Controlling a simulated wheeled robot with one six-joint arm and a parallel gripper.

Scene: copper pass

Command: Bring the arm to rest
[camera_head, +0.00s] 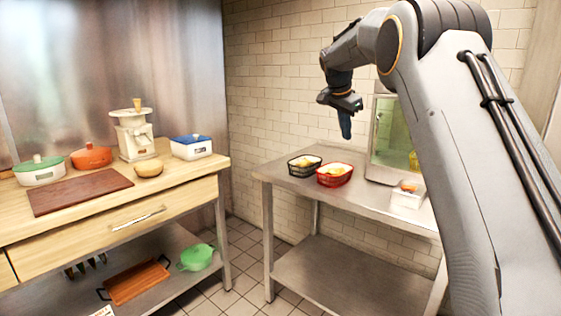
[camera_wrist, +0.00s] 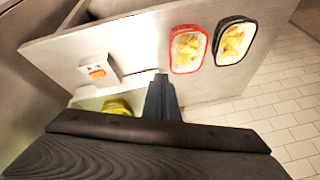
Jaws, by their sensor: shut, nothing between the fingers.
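My gripper (camera_head: 345,124) hangs from my raised arm, pointing down, in the upper right of the head view. Its fingers are together with nothing between them. It is above the steel table (camera_head: 262,174), apart from everything on it. In the wrist view my shut gripper (camera_wrist: 161,82) shows at the middle, with the table surface beyond its tips.
A black basket (camera_head: 304,166) and a red basket (camera_head: 335,175), both with yellow food, stand on the steel table. A glass-fronted cabinet (camera_head: 390,135) and a white box (camera_head: 407,198) are to their right. A wooden counter (camera_head: 190,176) with pots stands left. Floor shows between.

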